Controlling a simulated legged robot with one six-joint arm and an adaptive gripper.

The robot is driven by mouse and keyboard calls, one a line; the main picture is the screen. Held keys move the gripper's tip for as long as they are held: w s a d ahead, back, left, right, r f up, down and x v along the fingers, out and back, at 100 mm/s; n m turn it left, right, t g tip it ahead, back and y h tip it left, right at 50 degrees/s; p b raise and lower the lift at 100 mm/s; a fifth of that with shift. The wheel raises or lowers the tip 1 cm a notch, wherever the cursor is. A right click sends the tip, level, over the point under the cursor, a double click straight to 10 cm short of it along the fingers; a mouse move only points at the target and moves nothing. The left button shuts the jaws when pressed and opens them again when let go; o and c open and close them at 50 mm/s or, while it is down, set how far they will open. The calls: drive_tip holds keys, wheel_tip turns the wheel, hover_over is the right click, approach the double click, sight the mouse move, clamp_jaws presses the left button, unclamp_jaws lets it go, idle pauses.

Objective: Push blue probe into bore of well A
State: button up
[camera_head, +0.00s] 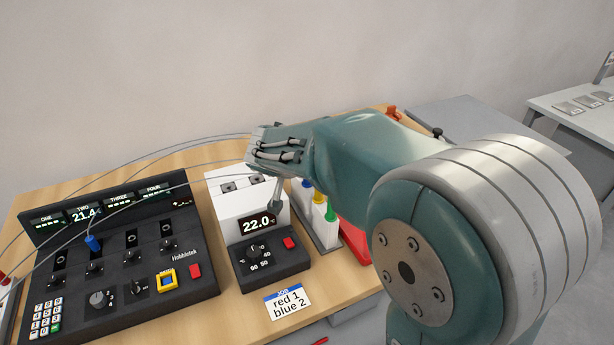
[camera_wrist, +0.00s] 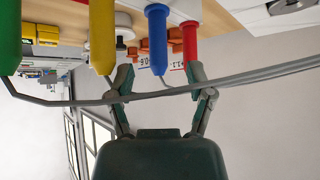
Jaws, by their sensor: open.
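The blue probe (camera_wrist: 157,40) shows in the wrist view with its handle lined up with the gap between my fingers; its thin grey lead hangs from it. My gripper (camera_wrist: 160,78) is open, and neither finger is visibly pressed on the handle. In the head view the blue probe (camera_head: 307,184) stands in a white rack beside the yellow and green ones. There my gripper (camera_head: 277,195) is over the white well block (camera_head: 235,203), with one finger visible in front of it. The block's top has dark openings; I cannot read which is well A.
Yellow (camera_wrist: 103,35), green (camera_wrist: 10,35) and red (camera_wrist: 190,42) probes flank the blue one. Grey cables (camera_wrist: 150,98) cross my fingers in the wrist view. The black readout console (camera_head: 120,250) stands left, and a label card (camera_head: 287,301) lies in front.

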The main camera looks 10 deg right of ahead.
drive_tip(key=x, duration=0.5)
clamp_jaws()
